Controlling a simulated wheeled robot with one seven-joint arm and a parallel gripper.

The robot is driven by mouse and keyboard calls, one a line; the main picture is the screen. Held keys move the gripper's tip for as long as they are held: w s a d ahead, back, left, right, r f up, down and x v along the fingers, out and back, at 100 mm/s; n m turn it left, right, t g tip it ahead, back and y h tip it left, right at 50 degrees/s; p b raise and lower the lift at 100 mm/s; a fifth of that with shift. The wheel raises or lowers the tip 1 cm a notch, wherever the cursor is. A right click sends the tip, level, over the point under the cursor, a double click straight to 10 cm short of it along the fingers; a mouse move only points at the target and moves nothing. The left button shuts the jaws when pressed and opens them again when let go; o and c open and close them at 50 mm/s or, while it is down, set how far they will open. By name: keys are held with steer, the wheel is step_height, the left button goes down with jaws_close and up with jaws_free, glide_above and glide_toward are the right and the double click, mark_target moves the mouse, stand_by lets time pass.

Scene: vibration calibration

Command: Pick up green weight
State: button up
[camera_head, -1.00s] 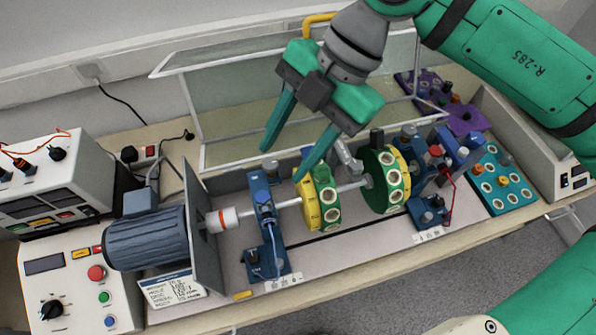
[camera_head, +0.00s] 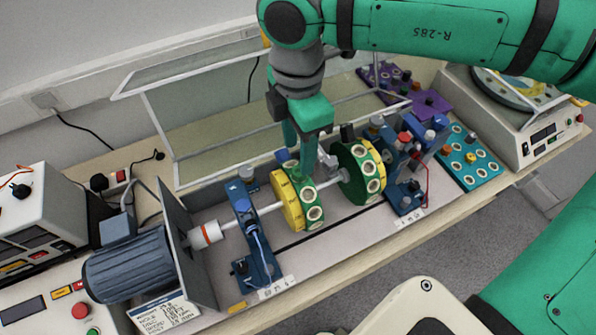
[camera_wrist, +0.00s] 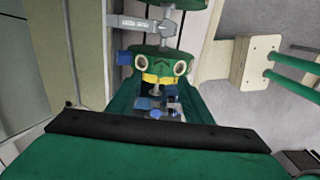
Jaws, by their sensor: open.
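I cannot single out a green weight for certain. The nearer rotor disc (camera_head: 287,205), yellow with a green rim and pale-ringed holes, sits on the shaft. The farther disc (camera_head: 352,178) is mostly dark green. My gripper (camera_head: 300,168) is open and empty, pointing down just above and behind the nearer disc. In the wrist view, my gripper (camera_wrist: 154,92) has its two green fingers apart, with a green-and-yellow disc (camera_wrist: 150,62) beyond them. The finger tips partly overlap the disc in the head view, so contact cannot be told.
A teal tray (camera_head: 487,182) with holes and an orange knob lies right of the rig. A purple tray (camera_head: 433,103) with small dark knobs lies behind it. The raised clear guard (camera_head: 160,132), blue bearing supports (camera_head: 246,232) and motor (camera_head: 130,268) surround the discs.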

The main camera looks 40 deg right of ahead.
mark_target(299, 175)
steer(key=shift+s+f, duration=0.15)
steer(key=shift+f, duration=2.65)
steer(key=c, duration=1.1)
